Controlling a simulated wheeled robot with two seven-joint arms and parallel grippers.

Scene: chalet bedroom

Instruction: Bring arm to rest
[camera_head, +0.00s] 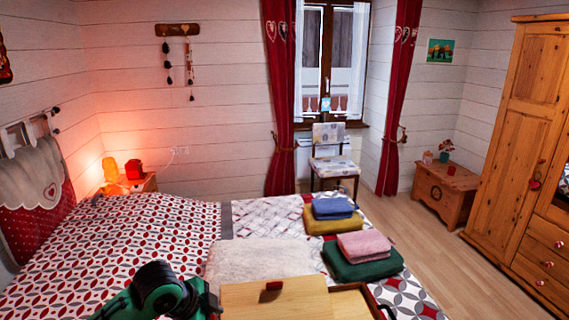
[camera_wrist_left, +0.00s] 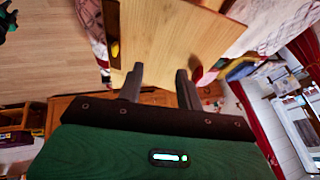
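My left arm comes in at the bottom of the head view, green and black, over the near part of the bed. Its gripper fingers (camera_wrist_left: 159,85) show in the left wrist view, apart with a gap and nothing visibly held. A light wooden board or box lid (camera_head: 275,298) with a red knob lies just right of the arm; it also shows beyond the fingers in the wrist view (camera_wrist_left: 165,40). Whether the fingers touch it I cannot tell. A small green and dark piece at the wrist view's upper left edge looks like part of my right arm; its fingers are unclear.
The patterned bed (camera_head: 130,240) fills the near left. A white fleece (camera_head: 258,260) and folded towels, blue (camera_head: 333,208), yellow, pink (camera_head: 364,244) and green, lie on it. A wardrobe (camera_head: 515,140) and chest (camera_head: 441,195) stand right; bare floor lies between them and the bed.

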